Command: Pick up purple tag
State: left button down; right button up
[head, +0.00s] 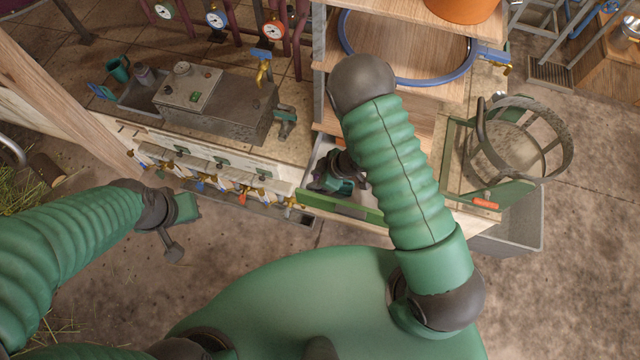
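I cannot make out a purple tag in the head view. Small colored tags hang at the row of brass taps along the bench front, among them a blue tag (198,187) and a red-orange tag (242,198). My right gripper (338,186) reaches down into an open drawer with a green front (345,207). My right forearm hides part of the drawer, and the fingertips are too small to tell whether they hold anything. My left gripper (184,215) hangs over the floor in front of the taps, apart from them. Its finger gap does not show clearly.
A grey metal box (235,115) stands on the bench, with gauges (215,18) behind it. A shelf with a blue hose ring (430,80) rises at the back. A round basket frame (525,140) stands at right.

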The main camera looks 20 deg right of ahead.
jog(key=shift+w+d+f, duration=0.15)
jog(key=shift+d, duration=0.2)
jog(key=shift+c, duration=1.3)
grip_shut()
pick_arm(q)
jog(key=shift+d, duration=0.1)
pick_arm(e)
jog(key=shift+a, duration=0.25)
pick_arm(q)
jog(key=shift+w, duration=0.1)
